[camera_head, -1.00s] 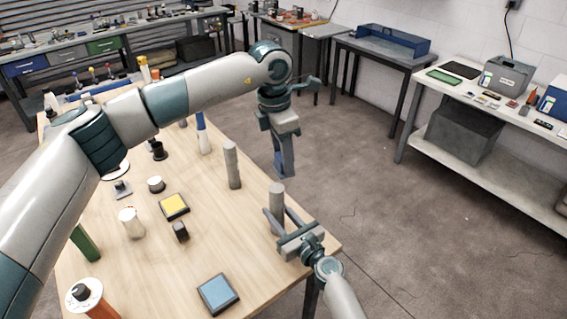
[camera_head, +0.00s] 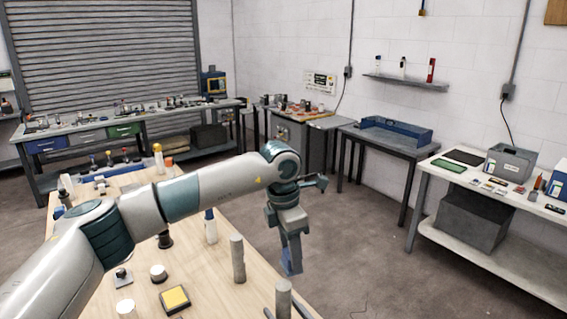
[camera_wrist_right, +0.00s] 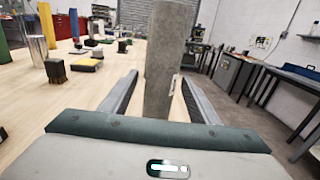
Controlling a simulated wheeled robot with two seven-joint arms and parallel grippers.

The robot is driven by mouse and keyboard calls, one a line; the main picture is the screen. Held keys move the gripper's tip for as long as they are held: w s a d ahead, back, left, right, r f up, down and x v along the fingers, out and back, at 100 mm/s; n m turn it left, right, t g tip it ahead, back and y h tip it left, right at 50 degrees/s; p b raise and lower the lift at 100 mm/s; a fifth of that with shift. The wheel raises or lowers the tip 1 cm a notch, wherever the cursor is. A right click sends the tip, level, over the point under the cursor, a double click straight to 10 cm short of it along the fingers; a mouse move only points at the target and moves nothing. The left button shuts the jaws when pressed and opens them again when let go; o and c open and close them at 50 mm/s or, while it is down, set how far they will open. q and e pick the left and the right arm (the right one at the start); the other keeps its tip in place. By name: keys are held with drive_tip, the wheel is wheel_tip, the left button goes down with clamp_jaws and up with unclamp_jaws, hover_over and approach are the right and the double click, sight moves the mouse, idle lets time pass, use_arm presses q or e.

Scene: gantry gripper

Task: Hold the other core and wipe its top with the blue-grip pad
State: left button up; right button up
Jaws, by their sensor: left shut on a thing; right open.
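One grey cylindrical core (camera_head: 283,298) stands upright near the table's right edge, at the bottom of the head view. In the right wrist view the same core (camera_wrist_right: 161,45) rises between the fingers of my right gripper (camera_wrist_right: 159,88). Those fingers are open, one on each side of it. A second grey core (camera_head: 237,258) stands farther back on the table. My left gripper (camera_head: 291,250) points down above and beyond the near core, shut on the blue-grip pad (camera_head: 292,263). The pad is apart from both cores, and its underside is hidden.
The wooden table (camera_head: 205,282) also bears a yellow-topped pad (camera_head: 175,298), a blue-and-white bottle (camera_head: 210,226) and small dark and white pieces. A dark brush-like block (camera_wrist_right: 55,70) shows in the right wrist view. Open floor (camera_head: 370,275) lies right of the table.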

drive_tip(key=v, duration=1.2)
drive_tip(key=shift+s, duration=0.1)
